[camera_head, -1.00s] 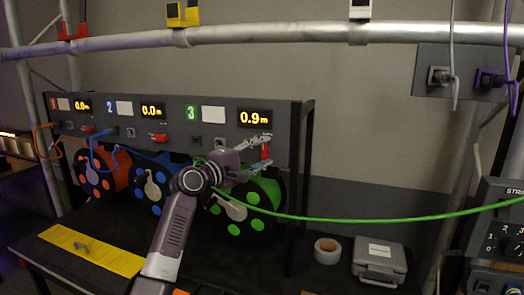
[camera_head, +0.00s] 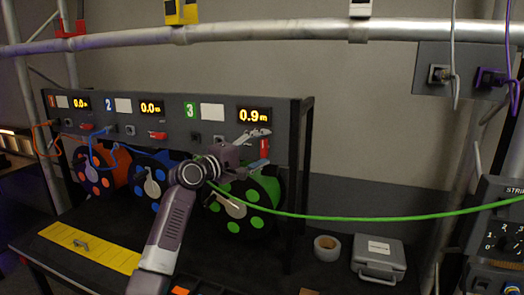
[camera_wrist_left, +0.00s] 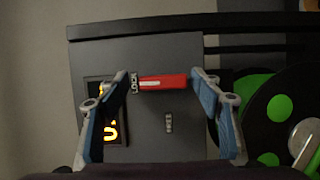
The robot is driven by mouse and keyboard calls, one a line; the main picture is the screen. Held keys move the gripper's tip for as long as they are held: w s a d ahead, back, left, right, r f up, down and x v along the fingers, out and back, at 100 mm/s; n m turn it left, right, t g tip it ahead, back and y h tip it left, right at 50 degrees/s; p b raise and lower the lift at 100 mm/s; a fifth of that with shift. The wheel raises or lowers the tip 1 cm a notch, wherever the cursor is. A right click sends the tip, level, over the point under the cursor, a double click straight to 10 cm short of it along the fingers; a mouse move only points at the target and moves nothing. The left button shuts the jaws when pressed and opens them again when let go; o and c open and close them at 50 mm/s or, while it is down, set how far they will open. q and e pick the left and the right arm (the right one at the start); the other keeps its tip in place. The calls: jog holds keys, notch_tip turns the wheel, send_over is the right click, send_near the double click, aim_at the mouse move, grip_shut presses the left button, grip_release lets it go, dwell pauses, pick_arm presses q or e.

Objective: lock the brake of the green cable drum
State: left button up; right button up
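The green cable drum (camera_head: 266,191), a black-faced reel with green spots, sits under the rack section marked 3. It also shows at the right of the left wrist view (camera_wrist_left: 259,115). A red lever (camera_head: 264,147) stands upright on the panel below the 0.9 m display. My left gripper (camera_head: 256,149) is open in front of the panel at this lever. In the left wrist view, the red lever (camera_wrist_left: 163,82) lies between the two spread blue-padded fingers, with a gap on either side. My right gripper is out of view.
Red levers of sections 1 (camera_head: 87,127) and 2 (camera_head: 157,136) lie flat. A green cable (camera_head: 370,218) runs rightward from the drum. A tape roll (camera_head: 327,248) and grey case (camera_head: 379,260) stand on the table right. A truss tube (camera_head: 270,34) crosses above.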

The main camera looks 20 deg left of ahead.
pick_arm(q)
jog(key=shift+f, duration=0.15)
jog(key=shift+s+a, duration=0.1)
jog(key=shift+s, duration=0.45)
jog(key=v, duration=1.1)
jog(key=shift+w, duration=0.1)
